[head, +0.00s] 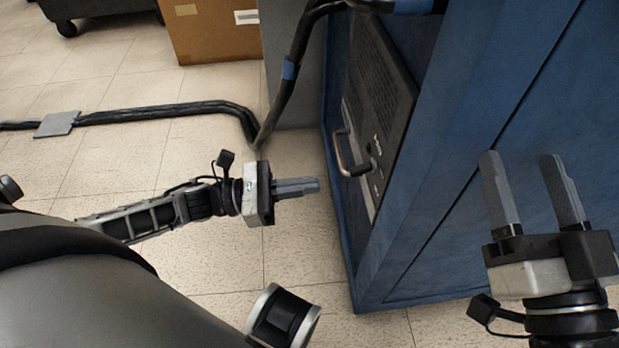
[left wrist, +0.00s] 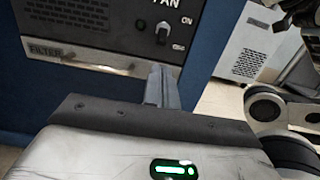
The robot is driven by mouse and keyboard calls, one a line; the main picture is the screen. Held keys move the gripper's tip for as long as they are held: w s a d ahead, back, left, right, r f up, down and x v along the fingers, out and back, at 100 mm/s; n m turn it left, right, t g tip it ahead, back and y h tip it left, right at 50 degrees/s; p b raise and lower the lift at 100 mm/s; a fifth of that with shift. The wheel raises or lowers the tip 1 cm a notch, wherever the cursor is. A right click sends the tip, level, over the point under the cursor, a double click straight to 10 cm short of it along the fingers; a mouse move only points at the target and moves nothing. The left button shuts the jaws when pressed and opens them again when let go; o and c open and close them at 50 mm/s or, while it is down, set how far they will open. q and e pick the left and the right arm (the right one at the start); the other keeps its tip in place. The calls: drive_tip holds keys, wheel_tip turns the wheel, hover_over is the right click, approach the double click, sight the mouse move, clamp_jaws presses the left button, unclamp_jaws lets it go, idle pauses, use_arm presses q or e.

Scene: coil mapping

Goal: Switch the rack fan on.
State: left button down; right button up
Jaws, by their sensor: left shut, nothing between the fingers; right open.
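The rack fan's panel (head: 379,105) is set into the blue rack, with a silver handle (head: 347,153) on its front. In the left wrist view the panel carries a black toggle switch (left wrist: 162,32) under the word FAN. ON is marked at its upper right; the lower marking is too small to read surely. I cannot tell the lever's position. My left gripper (head: 315,186) is shut and empty, to the left of the panel and apart from it. Its closed fingers (left wrist: 160,85) show just below the switch in the wrist view. My right gripper (head: 517,158) is open and empty in front of the rack's blue side.
The blue rack (head: 480,150) fills the right side. Black cables (head: 170,110) run along the floor and up beside the rack. A cardboard box (head: 215,35) and a dark cart (head: 95,8) stand at the back. The tiled floor (head: 90,165) at left is mostly clear.

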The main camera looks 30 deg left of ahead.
sight(361, 170)
use_arm(q)
drive_tip(key=b+x, duration=0.1)
drive_tip(key=x, duration=0.6)
drive_tip(key=shift+w+d, duration=0.15)
drive_tip(key=shift+d, duration=0.1)
use_arm(e)
wheel_tip(361, 170, up, 4)
drive_tip(key=n+y, duration=0.1)
drive_tip(key=n+t+y, duration=0.1)
drive_tip(key=n, duration=0.1)
drive_tip(key=shift+s+f+n+y, duration=0.1)
drive_tip(key=shift+s+n+y, duration=0.05)
drive_tip(key=shift+n+y, duration=0.15)
